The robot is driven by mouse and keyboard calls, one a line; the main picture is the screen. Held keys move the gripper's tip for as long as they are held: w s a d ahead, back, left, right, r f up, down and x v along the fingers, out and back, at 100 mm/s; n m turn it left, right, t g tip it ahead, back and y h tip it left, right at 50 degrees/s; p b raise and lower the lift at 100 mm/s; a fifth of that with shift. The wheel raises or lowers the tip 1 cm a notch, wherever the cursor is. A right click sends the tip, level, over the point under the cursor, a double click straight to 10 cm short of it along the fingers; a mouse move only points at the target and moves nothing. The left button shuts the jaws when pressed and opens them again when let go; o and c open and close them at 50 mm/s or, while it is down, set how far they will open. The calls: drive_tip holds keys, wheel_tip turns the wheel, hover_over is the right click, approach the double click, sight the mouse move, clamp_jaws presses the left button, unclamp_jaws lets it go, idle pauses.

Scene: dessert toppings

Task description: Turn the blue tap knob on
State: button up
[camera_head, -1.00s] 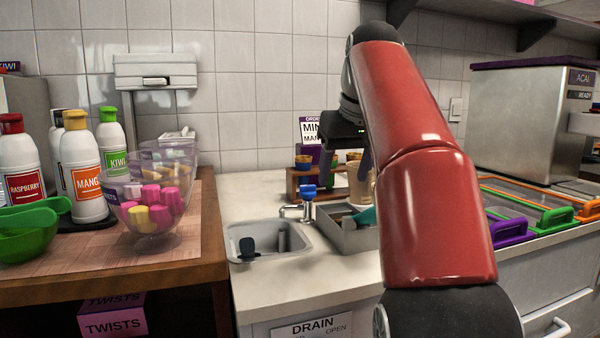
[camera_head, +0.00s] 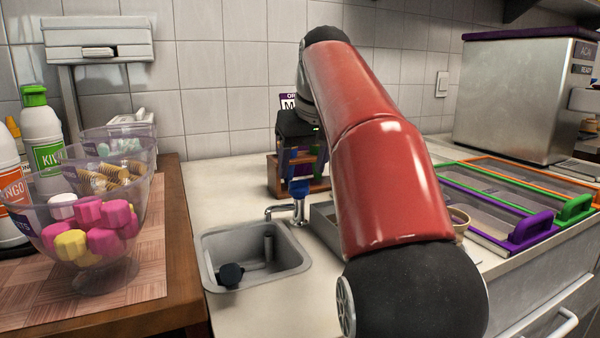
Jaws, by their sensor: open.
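The blue tap knob (camera_head: 298,188) sits on top of a small metal tap (camera_head: 287,209) at the back right of the sink (camera_head: 254,256). My gripper (camera_head: 303,165) is behind and just above the knob in the picture, pointing down. It appears open and empty. Its two dark fingers overlap the things behind, and I cannot tell whether they touch the knob. My red arm reaches in from the lower right.
A clear bowl of pink and yellow sweets (camera_head: 92,225) stands on the wooden board at the left, with bottles (camera_head: 42,135) behind. A wooden rack (camera_head: 280,178) stands behind the tap. A metal tray (camera_head: 325,222) lies right of it, partly hidden by my arm. Lidded bins (camera_head: 500,205) are farther right.

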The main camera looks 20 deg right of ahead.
sight(299, 188)
drive_tip(key=shift+x, duration=1.35)
drive_tip(key=c, duration=1)
